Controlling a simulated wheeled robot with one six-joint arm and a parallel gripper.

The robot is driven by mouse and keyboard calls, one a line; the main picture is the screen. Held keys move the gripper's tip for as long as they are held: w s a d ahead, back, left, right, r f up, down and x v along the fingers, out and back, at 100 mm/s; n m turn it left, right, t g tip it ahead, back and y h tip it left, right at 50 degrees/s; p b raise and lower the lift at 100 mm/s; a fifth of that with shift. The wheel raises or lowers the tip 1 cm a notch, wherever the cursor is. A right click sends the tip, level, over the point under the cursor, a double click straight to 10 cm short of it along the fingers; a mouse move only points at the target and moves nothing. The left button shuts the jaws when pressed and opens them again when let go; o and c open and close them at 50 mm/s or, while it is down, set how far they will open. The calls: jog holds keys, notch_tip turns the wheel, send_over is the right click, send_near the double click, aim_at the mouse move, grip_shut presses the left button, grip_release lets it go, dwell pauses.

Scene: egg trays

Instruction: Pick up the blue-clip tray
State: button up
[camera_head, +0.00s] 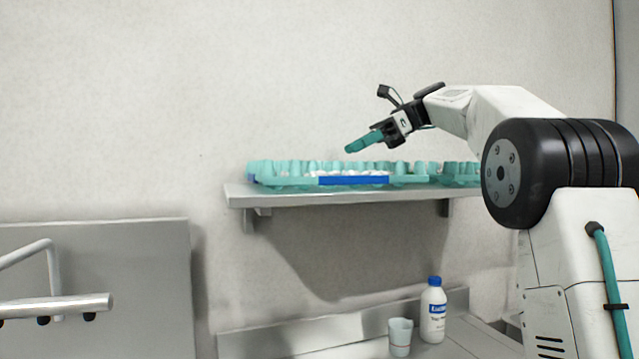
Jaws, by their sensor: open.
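The blue-clip tray (300,181) is a teal egg tray with a blue strip (353,180) along its front edge. It rests on the wall shelf, and some white shows behind the blue strip. My gripper (364,142) has teal fingers and hangs above the tray, pointing down and to the left. It is apart from the tray and holds nothing that I can see. The gap between the fingers is hard to make out from this side.
The shelf (300,200) is grey. Another teal tray (458,174) sits at its right, partly behind my arm. Below, a white bottle with a blue cap (433,315) and a cup (400,338) stand on a counter. A metal rail (60,306) is at lower left.

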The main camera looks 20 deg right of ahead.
jog(key=x, duration=0.8)
jog(key=shift+a+r, duration=0.1)
jog(key=shift+r, duration=0.05)
grip_shut()
